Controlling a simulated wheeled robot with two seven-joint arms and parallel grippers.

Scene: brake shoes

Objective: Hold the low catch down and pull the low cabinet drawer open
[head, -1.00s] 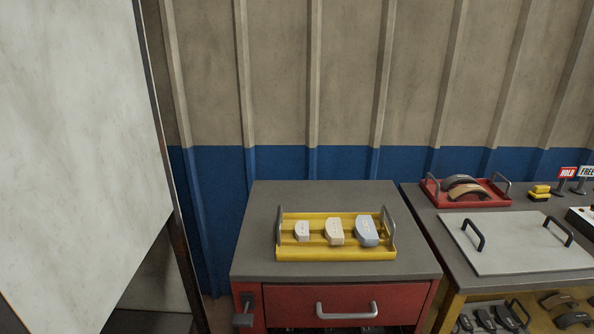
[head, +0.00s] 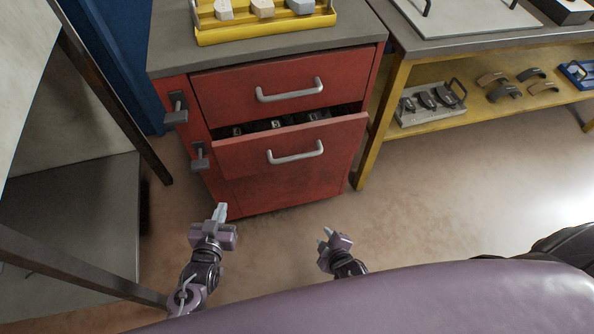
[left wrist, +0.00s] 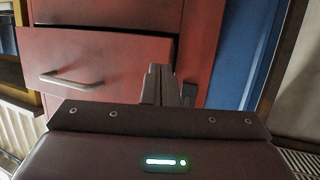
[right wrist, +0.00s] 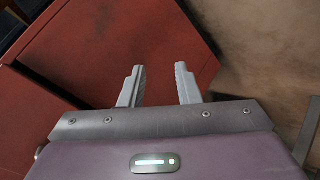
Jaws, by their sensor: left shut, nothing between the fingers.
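The red cabinet's low drawer (head: 290,160) stands partly open, with dark items showing in the gap behind its front. Its pale bar handle (head: 296,153) is free; it also shows in the left wrist view (left wrist: 70,80). The low catch (head: 199,157) is a dark grey lever on the cabinet's left post. My left gripper (head: 220,212) is shut and empty, below the catch in the head view.
The upper drawer (head: 262,92) is shut, with its own catch (head: 176,108) at left. A yellow tray (head: 262,35) stands on top. A yellow-framed table (head: 385,125) is at right, a dark-framed stand (head: 110,100) at left. Floor before the cabinet is mostly clear.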

